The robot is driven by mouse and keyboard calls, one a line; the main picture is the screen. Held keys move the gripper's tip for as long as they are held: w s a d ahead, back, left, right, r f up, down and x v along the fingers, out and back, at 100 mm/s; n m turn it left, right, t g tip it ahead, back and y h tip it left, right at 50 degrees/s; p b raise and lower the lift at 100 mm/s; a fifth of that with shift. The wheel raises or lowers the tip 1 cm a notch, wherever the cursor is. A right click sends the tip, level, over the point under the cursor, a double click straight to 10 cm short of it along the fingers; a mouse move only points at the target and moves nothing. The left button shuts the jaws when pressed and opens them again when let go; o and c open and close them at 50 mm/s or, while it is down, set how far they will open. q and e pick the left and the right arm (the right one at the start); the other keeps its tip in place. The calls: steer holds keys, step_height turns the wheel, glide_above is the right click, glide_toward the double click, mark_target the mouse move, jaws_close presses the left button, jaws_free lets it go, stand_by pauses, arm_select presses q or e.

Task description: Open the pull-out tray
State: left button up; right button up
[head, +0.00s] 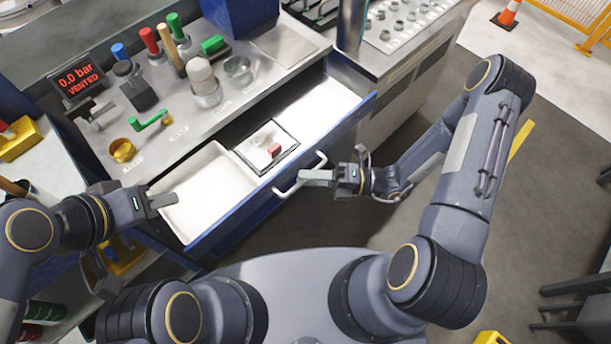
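The pull-out tray (260,196) is a blue-fronted drawer under the workbench. It stands pulled out, with its pale interior showing. Its white bar handle (285,191) is on the front face. My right gripper (303,175) is at the middle of the handle, and its fingers look closed around the bar. My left gripper (163,204) is over the left end of the drawer with nothing visible in it. Its finger gap cannot be made out.
Inside the drawer are a white bin (205,190) and a framed tray (268,147) with small items, one red. The bench top (190,125) holds several coloured-handled tools, cups and a pressure display (79,81) reading "0.0 bar VENTED". Open floor (545,200) lies to the right.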

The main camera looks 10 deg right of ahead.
steer(key=s+d+b, duration=0.1)
steer(key=d, duration=0.5)
steer(key=shift+d+f, duration=0.35)
steer(key=shift+f, duration=0.1)
steer(key=shift+r, duration=0.1)
steer(key=s+d+r+n+t+h, duration=0.1)
steer(key=r+n+h, duration=0.4)
steer(key=n, duration=0.6)
steer(key=s+d+r+n+t+h, duration=0.1)
steer(key=s+d+r+n+h, duration=0.3)
steer(key=r+n, duration=0.3)
steer(key=s+d+r+n+t+h, duration=0.1)
steer(key=s+r+n+h, duration=0.3)
steer(key=n, duration=1.2)
step_height(320, 180, up, 2)
steer(key=d+h, duration=0.1)
steer(key=h, duration=0.1)
steer(key=shift+s+d+r+n+h, duration=0.2)
steer(key=shift+d+r+n+h, duration=0.05)
steer(key=shift+n+h, duration=0.05)
